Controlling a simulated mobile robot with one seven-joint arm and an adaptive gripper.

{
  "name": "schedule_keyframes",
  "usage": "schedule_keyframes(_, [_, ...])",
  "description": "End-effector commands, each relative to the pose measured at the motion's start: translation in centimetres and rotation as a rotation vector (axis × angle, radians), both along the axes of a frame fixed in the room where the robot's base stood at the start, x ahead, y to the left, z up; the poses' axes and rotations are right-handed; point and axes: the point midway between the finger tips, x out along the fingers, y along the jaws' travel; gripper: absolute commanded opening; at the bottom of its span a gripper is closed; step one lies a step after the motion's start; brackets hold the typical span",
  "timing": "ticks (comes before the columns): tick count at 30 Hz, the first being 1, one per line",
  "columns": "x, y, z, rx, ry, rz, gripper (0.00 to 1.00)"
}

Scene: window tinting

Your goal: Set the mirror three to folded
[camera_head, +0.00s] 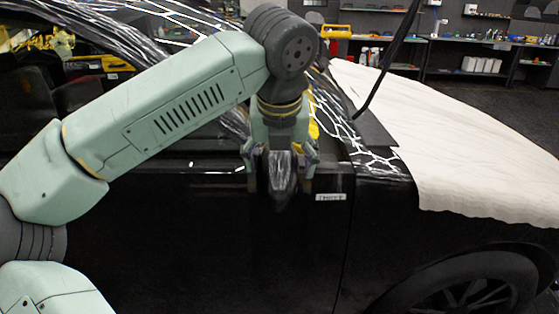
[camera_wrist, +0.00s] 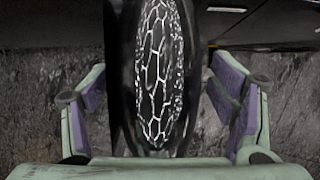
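The door mirror (camera_head: 283,187) is dark and glossy, on the black car's door beside a small label (camera_head: 330,197) reading "THREE". It looks narrow from the head view; I cannot tell its fold angle for sure. My gripper (camera_head: 279,176) points down over it, with one finger on each side. In the wrist view the mirror (camera_wrist: 158,75) stands upright between the purple-padded fingers of my gripper (camera_wrist: 165,105), its surface reflecting a white web pattern. The fingers are wide apart. The mirror's base is partly hidden.
The car door (camera_head: 200,245) lies just behind and below my gripper. A white cover (camera_head: 460,145) drapes the hood at right. A dark rod (camera_head: 390,60) rises near the windshield. Shelves and benches (camera_head: 480,55) with supplies stand far back.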

Motion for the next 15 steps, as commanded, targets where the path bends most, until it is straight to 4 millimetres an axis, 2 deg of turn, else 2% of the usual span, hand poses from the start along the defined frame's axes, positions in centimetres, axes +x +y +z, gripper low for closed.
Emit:
schedule_keyframes(2, [-0.01, 0.0, 0.02, 0.0, 0.0, 0.0, 0.74])
schedule_keyframes(15, [-0.01, 0.0, 0.05, 0.0, 0.0, 0.0, 0.44])
